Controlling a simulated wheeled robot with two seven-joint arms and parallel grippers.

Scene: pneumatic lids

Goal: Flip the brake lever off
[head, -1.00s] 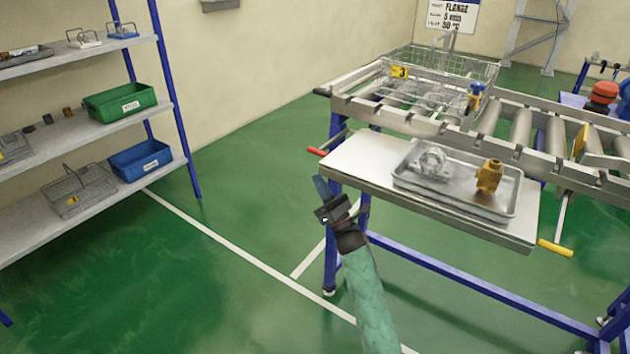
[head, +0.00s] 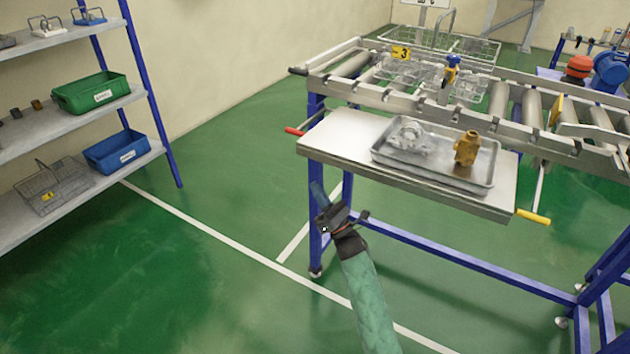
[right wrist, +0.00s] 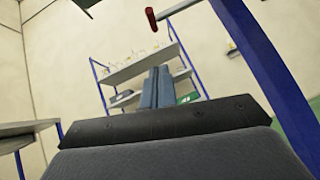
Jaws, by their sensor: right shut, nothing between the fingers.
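A red-handled lever (head: 294,131) sticks out to the left from the conveyor frame, beside the steel side table. A yellow-handled lever (head: 533,216) sticks out at the table's right end. The frames do not show which one is the brake lever. My right gripper (head: 318,192) is shut and empty, below and a little right of the red handle, apart from it. In the right wrist view the shut fingers (right wrist: 157,88) point toward the shelf, and the red handle (right wrist: 151,19) shows above them. My left gripper is not in view.
The side table (head: 335,140) bears a metal tray (head: 440,172) with a grey casting and a brass part. Behind it runs the roller conveyor (head: 350,64) with a wire basket (head: 480,47). A blue table leg (head: 315,235) stands close to my gripper. Shelves (head: 70,130) stand left; floor between is clear.

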